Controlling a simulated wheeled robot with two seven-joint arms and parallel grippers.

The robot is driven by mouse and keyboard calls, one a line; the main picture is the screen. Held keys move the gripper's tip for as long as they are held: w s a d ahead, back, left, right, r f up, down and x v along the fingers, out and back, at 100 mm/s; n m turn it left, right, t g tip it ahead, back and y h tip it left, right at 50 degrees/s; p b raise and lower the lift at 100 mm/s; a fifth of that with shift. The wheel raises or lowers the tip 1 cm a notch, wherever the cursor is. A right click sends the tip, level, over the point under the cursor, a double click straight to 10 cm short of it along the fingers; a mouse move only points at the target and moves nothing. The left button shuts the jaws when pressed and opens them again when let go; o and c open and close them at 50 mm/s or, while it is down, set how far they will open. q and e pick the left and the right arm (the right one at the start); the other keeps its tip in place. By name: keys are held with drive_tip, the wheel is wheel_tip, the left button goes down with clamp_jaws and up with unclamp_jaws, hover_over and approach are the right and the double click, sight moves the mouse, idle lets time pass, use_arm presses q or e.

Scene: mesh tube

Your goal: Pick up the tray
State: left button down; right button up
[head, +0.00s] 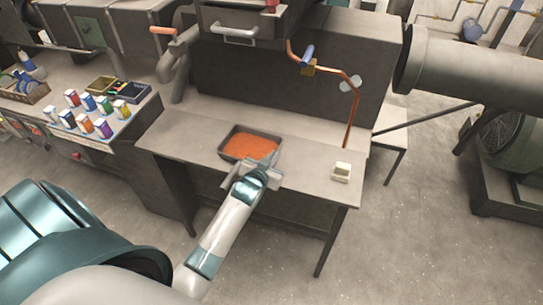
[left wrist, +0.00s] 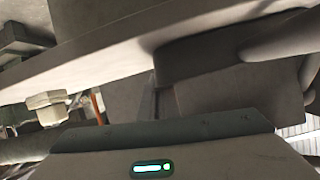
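The tray (head: 252,132) is a dark, shallow, rectangular pan filled with orange-red granular stuff (head: 250,147). It lies flat on the grey workbench (head: 185,140). My left gripper (head: 245,172) is at the tray's near edge, and its grey parts overlap the near rim in the head view. I cannot tell whether it touches the tray or whether its fingers are apart. The left wrist view shows the bench's edge (left wrist: 100,48) close up and blurred dark shapes, with no clear sight of the tray. My right gripper is not in view.
A small pale box (head: 341,172) stands on the bench at the right. Several coloured cartons (head: 84,124) and small bins stand on the left bench. A large machine (head: 310,70) with a copper pipe rises behind the tray. The bench between tray and pale box is clear.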

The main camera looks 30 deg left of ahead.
use_arm(q)
drive_tip(key=shift+r, duration=0.2)
drive_tip(key=shift+r+b, duration=0.6)
drive_tip(key=shift+r, duration=1.1)
drive_tip(key=w+d+r+b, duration=0.3)
drive_tip(key=d+r, duration=0.4)
drive_tip(key=d, duration=0.4)
drive_tip(key=shift+b, duration=0.4)
drive_tip(key=shift+d, duration=0.1)
drive_tip(key=s+d+m+h+b, duration=0.2)
drive_tip(key=s+d+b, duration=0.2)
drive_tip(key=s, duration=0.9)
drive_tip(key=shift+r+h, duration=0.4)
drive_tip(key=shift+d, duration=0.1)
